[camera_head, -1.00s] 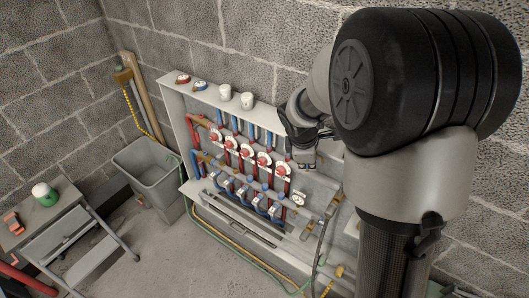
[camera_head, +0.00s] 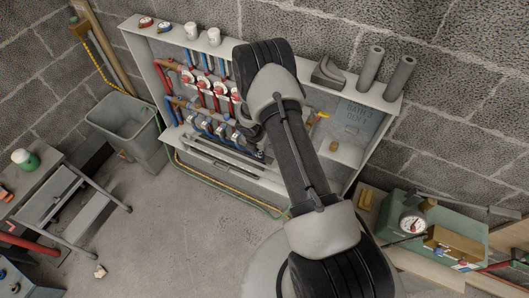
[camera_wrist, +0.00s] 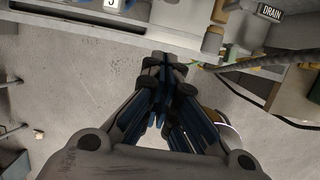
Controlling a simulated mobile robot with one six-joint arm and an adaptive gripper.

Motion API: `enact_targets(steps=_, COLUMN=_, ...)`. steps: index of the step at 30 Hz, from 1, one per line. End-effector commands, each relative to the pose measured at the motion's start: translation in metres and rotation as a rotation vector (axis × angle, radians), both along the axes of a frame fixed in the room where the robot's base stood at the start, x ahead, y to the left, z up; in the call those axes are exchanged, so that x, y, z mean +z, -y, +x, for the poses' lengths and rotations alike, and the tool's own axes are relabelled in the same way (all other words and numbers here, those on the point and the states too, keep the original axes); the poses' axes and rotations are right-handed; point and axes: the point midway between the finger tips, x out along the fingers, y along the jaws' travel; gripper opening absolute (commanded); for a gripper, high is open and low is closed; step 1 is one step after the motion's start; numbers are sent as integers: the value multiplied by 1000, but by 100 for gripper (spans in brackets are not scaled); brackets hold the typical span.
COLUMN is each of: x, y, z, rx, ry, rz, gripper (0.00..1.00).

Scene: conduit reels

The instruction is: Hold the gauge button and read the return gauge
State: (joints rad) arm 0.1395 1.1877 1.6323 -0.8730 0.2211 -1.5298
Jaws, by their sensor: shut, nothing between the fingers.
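My gripper (camera_wrist: 165,62) is shut and empty in the wrist view, its fingertips in front of the cabinet's lower edge with grey floor below. Two small dials, one red-marked (camera_head: 146,22) and one blue-marked (camera_head: 164,27), are at the left end of the cabinet's top. I cannot tell whether either is the return gauge. No gauge button is recognisable; my arm covers the right end of the manifold (camera_head: 200,88). A round pale-edged thing (camera_wrist: 222,119) is partly hidden behind my gripper in the wrist view.
The open wall cabinet (camera_head: 330,158) holds the manifold; a DRAIN label (camera_wrist: 270,12) shows in the wrist view. A green case with a dial (camera_head: 412,223) stands at right. A grey bin (camera_head: 125,118) and step stool (camera_head: 75,200) are left. Middle floor is clear.

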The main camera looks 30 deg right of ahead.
Motion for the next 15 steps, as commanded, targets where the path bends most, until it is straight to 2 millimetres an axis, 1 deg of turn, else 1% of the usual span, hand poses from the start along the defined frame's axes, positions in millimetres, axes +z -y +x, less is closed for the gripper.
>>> enact_targets(steps=10, x=-3, y=1, z=0, rx=-2, ry=0, rz=0, gripper=0)
enact_targets(steps=13, x=-12, y=2, z=1, rx=-2, ry=-1, rz=0, gripper=0)
enact_targets(steps=15, x=-23, y=4, z=2, rx=-3, ry=-2, rz=0, gripper=0)
